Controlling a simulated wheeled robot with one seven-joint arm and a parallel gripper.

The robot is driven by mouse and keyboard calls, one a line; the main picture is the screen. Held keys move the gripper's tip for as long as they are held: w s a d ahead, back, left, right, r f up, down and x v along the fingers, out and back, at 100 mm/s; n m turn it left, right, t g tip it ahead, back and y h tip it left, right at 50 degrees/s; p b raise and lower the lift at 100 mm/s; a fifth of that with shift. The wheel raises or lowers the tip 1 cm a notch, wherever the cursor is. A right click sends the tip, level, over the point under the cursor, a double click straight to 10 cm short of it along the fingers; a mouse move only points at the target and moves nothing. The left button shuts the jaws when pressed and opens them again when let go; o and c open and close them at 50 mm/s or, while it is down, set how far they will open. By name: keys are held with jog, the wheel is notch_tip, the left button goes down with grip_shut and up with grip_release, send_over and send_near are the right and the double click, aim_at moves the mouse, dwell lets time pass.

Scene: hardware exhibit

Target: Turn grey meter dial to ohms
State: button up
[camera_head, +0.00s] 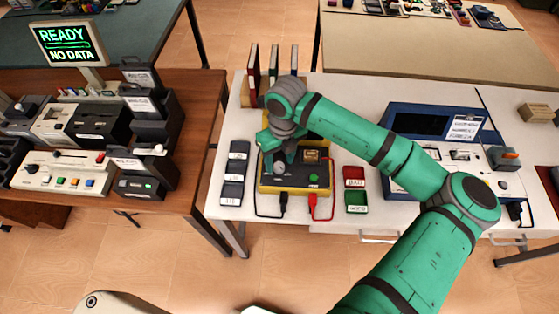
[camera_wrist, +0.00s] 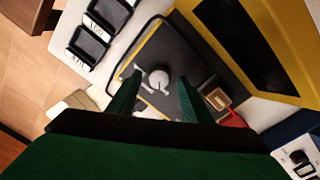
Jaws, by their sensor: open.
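The yellow-edged meter (camera_head: 318,183) lies on the white table, its dark panel facing up. In the wrist view its dark panel (camera_wrist: 204,70) fills the middle, and a light grey dial (camera_wrist: 158,80) with a pointer stands on it. My gripper (camera_wrist: 159,84) is open, one green finger to each side of the dial in that view. I cannot tell whether the fingers touch it or how high they are. In the head view my gripper (camera_head: 284,155) hangs over the meter's upper left and hides part of it. The scale marks around the dial are too small to read.
Black and red leads (camera_head: 316,205) plug into the meter's front. Grey trays (camera_head: 233,170) stand at its left, red and green boxes (camera_head: 355,189) at its right, upright books (camera_head: 254,75) behind. A blue instrument (camera_head: 400,182) lies under my arm.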

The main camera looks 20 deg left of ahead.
jog(key=shift+f, duration=0.4)
jog(key=shift+c, duration=0.4)
jog(key=c, duration=1)
jog(key=m, duration=0.5)
jog(key=shift+d, duration=0.1)
jog(key=shift+m, duration=1.9)
